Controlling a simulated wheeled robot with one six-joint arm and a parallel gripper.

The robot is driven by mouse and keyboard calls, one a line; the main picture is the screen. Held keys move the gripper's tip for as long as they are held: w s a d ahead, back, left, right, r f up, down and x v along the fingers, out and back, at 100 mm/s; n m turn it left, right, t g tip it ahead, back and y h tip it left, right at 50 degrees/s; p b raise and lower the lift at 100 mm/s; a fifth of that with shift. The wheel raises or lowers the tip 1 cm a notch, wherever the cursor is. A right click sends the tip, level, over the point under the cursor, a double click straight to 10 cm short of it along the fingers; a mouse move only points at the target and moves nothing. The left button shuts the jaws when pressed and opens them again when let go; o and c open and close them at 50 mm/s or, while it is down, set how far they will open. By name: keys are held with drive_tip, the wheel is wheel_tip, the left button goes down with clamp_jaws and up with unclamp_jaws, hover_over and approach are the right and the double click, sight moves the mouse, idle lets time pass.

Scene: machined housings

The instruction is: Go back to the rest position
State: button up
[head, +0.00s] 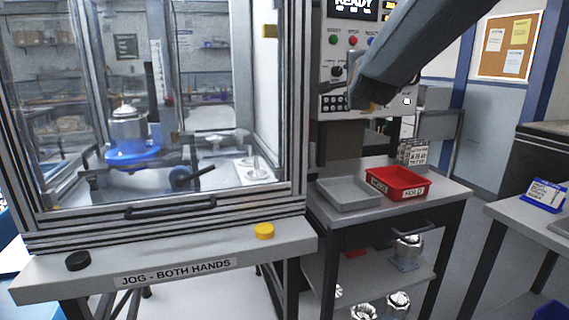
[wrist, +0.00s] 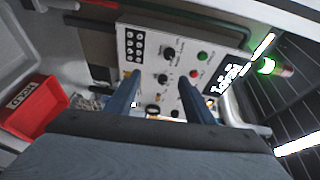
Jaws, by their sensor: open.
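My gripper (wrist: 160,88) shows in the wrist view as two blue-grey fingers held apart, with nothing between them. Beyond the fingers is the control panel (wrist: 170,60), with its knobs and green and red buttons. In the head view my arm comes in from the top right and crosses in front of the right side of the control panel (head: 338,95). The fingertips are not clear there. The panel's screen reads READY.
A glass-walled machine (head: 165,205) stands at left, holding a metal housing (head: 128,125) on a blue part. A grey tray (head: 348,204) and a red bin (head: 397,193) sit on the side table. Metal housings (head: 408,246) lie on its lower shelf.

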drive_tip(key=s+f+n+g+y, duration=0.1)
drive_tip(key=s+f+n+g, duration=0.5)
drive_tip(key=f, duration=0.6)
drive_tip(key=s+f+n+g+y, duration=0.1)
drive_tip(key=s+f+n+g, duration=0.15)
drive_tip(key=s+f, duration=0.75)
drive_tip(key=s+d+f+n+g, duration=0.1)
drive_tip(key=s+f+n+g, duration=0.3)
drive_tip(key=s+f, duration=0.4)
drive_tip(key=s+d+f+n+g, duration=0.1)
drive_tip(key=s+f+n+g, duration=0.4)
drive_tip(key=s+f, duration=0.4)
drive_tip(key=s, duration=0.7)
drive_tip(key=shift+s+f+h, duration=0.15)
drive_tip(key=shift+f+h, duration=0.1)
drive_tip(key=shift+h, duration=0.15)
